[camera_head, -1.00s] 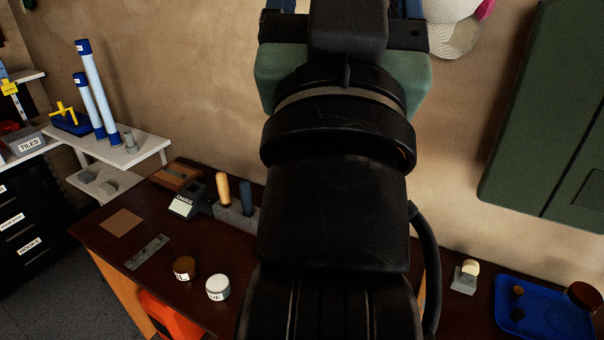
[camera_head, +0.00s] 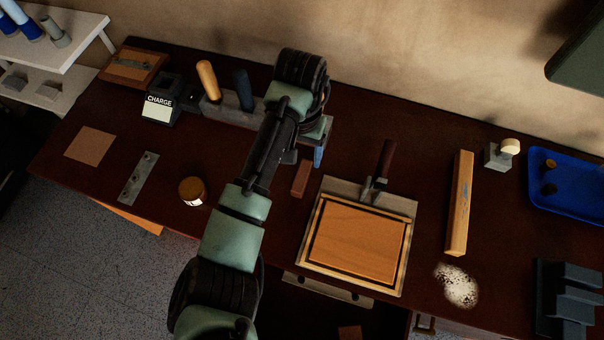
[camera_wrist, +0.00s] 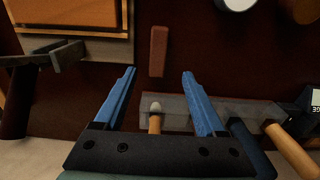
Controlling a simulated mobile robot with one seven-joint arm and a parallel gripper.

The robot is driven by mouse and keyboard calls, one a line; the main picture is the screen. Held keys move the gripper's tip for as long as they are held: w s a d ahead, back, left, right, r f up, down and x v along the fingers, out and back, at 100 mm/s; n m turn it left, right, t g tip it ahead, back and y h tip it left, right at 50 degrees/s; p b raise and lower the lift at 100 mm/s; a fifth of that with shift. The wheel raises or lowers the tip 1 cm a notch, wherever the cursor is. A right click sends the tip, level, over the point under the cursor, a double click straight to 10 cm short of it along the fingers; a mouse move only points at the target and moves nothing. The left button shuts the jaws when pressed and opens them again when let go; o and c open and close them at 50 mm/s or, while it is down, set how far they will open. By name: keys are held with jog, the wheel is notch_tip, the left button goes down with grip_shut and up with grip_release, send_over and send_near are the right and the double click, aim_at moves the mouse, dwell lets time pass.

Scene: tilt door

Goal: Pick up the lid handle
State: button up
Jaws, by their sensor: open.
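The lid is a light wooden panel (camera_head: 357,240) lying flat in a pale frame on the bench. A dark brown handle (camera_head: 387,158) rises from a metal bracket (camera_head: 374,190) at its back edge. In the wrist view the frame (camera_wrist: 75,45) is at upper left, with the bracket (camera_wrist: 58,56) and dark handle (camera_wrist: 16,100) at far left. My gripper (camera_wrist: 158,73) is open and empty. Its blue fingers point toward a small reddish-brown block (camera_wrist: 159,50). In the head view one blue finger (camera_head: 318,156) shows left of the handle; the other is hidden.
A grey rack (camera_head: 222,112) with upright tool handles stands behind my arm. In the wrist view a pale-tipped handle (camera_wrist: 155,112) shows between my fingers. A wooden bar (camera_head: 460,203) lies right of the lid, near a blue tray (camera_head: 565,205). Bench between bar and lid is clear.

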aim_at(302, 175)
notch_tip(302, 175, down, 4)
jog(key=shift+r, duration=0.1)
jog(key=f, duration=0.5)
jog(key=shift+s+d, duration=0.1)
jog(key=shift+s, duration=0.15)
grip_shut()
